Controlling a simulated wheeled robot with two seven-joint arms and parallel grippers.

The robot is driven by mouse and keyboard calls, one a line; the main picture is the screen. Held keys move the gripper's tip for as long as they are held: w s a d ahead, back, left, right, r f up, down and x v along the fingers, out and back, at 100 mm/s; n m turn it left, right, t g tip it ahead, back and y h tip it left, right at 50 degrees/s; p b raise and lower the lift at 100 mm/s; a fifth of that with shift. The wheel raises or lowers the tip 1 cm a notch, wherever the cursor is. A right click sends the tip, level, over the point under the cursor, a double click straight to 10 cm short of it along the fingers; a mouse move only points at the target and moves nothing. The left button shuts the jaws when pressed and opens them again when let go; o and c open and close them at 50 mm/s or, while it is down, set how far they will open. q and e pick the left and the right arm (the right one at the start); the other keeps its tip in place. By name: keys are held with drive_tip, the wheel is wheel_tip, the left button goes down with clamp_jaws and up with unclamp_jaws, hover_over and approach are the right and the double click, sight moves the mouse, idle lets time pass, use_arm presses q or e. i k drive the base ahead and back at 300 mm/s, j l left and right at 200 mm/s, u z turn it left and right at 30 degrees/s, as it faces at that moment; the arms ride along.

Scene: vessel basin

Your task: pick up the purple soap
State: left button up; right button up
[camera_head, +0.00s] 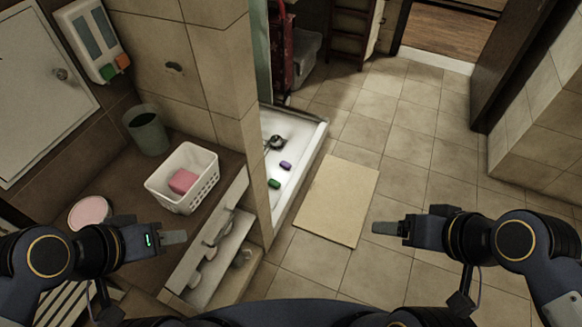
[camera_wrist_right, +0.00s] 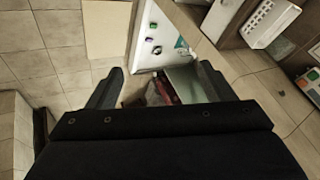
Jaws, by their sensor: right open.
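The purple soap (camera_head: 285,165) is a small bar lying on the white shower tray (camera_head: 311,148), close to a green soap (camera_head: 274,184) and a dark round fitting (camera_head: 276,142). My right gripper (camera_head: 376,228) is over the floor, to the right of the tray and well apart from the soap. In the right wrist view its fingers (camera_wrist_right: 160,78) are spread with nothing held between them, and the tray (camera_wrist_right: 172,38) shows beyond them with small spots too tiny to identify surely. My left gripper (camera_head: 180,237) is near the dark counter, seen edge-on; its opening is unclear.
A white basket (camera_head: 207,188) holding a pink block (camera_head: 182,181) stands on the counter, with a grey-green bin (camera_head: 147,130) behind it. A tiled wall (camera_head: 222,75) stands left of the tray. A beige mat (camera_head: 336,200) lies right of it, on open tiled floor.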

sight(285, 165)
drive_tip(key=i+l+u, duration=0.15)
drive_tip(key=u, duration=1.65)
drive_tip(key=l+u, duration=0.25)
drive_tip(key=l, duration=0.15)
drive_tip(key=l+u, duration=0.3)
drive_tip(key=l, duration=0.15)
drive_tip(key=l+u, duration=0.25)
drive_tip(key=l, duration=0.15)
drive_tip(key=k+l+u, duration=0.25)
drive_tip(key=l, duration=0.15)
drive_tip(key=l+u, duration=0.3)
drive_tip(key=k+l+u, duration=0.25)
drive_tip(key=l, duration=0.2)
drive_tip(key=k+l, duration=0.2)
drive_tip(key=l, duration=0.25)
drive_tip(key=k+l, duration=0.25)
drive_tip(key=l, duration=0.15)
drive_tip(key=k+l, duration=0.2)
drive_tip(key=l, duration=0.25)
drive_tip(key=k+l, duration=0.25)
drive_tip(key=l, duration=0.15)
drive_tip(key=l+u, duration=0.05)
